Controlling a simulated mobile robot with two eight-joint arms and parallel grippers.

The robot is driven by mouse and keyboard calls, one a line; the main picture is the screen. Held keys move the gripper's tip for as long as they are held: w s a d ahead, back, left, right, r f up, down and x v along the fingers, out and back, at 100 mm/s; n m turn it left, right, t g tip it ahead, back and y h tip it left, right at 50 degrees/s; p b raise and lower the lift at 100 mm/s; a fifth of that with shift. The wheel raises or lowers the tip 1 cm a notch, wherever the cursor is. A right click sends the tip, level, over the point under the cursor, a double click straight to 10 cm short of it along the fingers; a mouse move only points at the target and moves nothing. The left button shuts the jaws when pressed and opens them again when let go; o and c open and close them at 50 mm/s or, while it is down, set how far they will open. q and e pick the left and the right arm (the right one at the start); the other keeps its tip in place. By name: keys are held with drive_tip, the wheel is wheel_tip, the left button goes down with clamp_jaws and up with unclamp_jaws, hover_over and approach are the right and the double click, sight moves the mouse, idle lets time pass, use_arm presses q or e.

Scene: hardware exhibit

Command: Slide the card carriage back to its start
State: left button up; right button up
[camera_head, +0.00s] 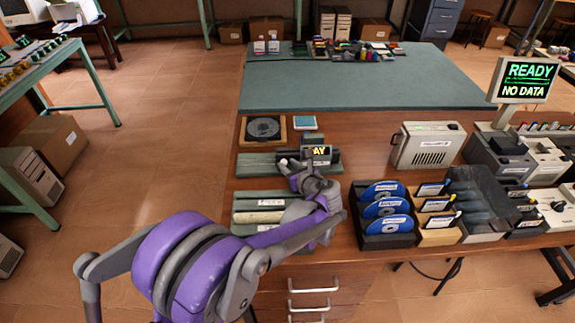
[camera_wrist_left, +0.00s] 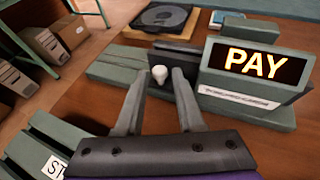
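The card reader has a box with a lit "PAY" sign (camera_head: 318,152), also large in the left wrist view (camera_wrist_left: 255,64). It stands on a grey-green base (camera_head: 258,165), which runs out to the left. A dark upright block (camera_wrist_left: 186,58), apparently the carriage, stands beside the sign box, with a small pale knob (camera_wrist_left: 159,73) in front of it. My left gripper (camera_wrist_left: 157,82) is open, its two fingers on either side of the knob in the picture. Contact cannot be told. In the head view my left gripper (camera_head: 289,164) partly covers the reader. My right gripper is not in view.
A dark disc on a wooden tray (camera_head: 263,129) and a small blue-topped box (camera_head: 305,122) lie behind the reader. A ribbed grey-green tray (camera_head: 245,216) is in front. Disc racks (camera_head: 386,243) and a beige case (camera_head: 427,146) stand to the right.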

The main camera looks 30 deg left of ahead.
use_arm(q)
drive_tip(key=shift+w+a+f, duration=0.2)
drive_tip(key=shift+a, duration=0.15)
drive_tip(key=shift+c, duration=0.3)
clamp_jaws()
idle(1.0)
